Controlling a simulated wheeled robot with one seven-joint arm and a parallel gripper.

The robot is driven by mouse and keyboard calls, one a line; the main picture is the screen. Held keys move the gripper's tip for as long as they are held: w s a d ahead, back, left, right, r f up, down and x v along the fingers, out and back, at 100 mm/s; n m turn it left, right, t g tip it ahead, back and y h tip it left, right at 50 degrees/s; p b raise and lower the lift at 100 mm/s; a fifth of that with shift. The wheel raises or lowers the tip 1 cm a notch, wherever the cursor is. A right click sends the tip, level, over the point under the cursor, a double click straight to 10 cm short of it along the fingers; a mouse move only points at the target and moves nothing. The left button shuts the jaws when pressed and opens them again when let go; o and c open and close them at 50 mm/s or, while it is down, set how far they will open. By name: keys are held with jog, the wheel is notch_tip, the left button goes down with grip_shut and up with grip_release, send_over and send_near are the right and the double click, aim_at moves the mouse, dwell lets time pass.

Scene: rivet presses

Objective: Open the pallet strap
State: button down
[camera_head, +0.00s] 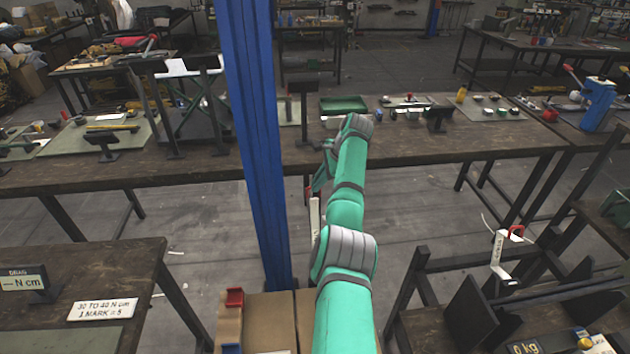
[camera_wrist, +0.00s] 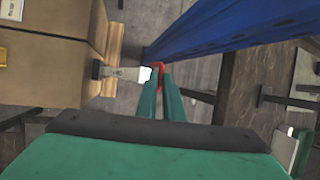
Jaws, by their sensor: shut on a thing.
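The pallet strap shows as a white band (camera_head: 315,222) rising beside the cardboard boxes (camera_head: 268,309) in the head view. In the wrist view its white band (camera_wrist: 127,73) runs from the box edge toward my fingers. A red lever (camera_wrist: 160,68) is at the band's end, between my fingertips. My gripper (camera_wrist: 164,80) is shut on this red lever, with two green fingers close together. In the head view my gripper (camera_head: 312,188) is small and partly hidden by my arm. How far the lever has turned cannot be told.
A blue post (camera_head: 257,140) stands close to the left of my arm, and also shows in the wrist view (camera_wrist: 225,30). A long workbench (camera_head: 420,155) lies beyond. A dark rack (camera_head: 480,300) with another white-and-red strap (camera_head: 499,250) stands right.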

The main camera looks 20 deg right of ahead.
jog(key=shift+w+r, duration=0.4)
jog(key=shift+r, duration=0.05)
jog(key=c, duration=1.9)
grip_release()
jog(key=shift+s+f, duration=0.1)
jog(key=shift+f, duration=0.05)
jog(key=v, duration=1)
jog(key=shift+s+r, duration=0.25)
jog(key=shift+r, duration=0.05)
jog(key=shift+d, duration=0.1)
jog(key=shift+w, duration=0.1)
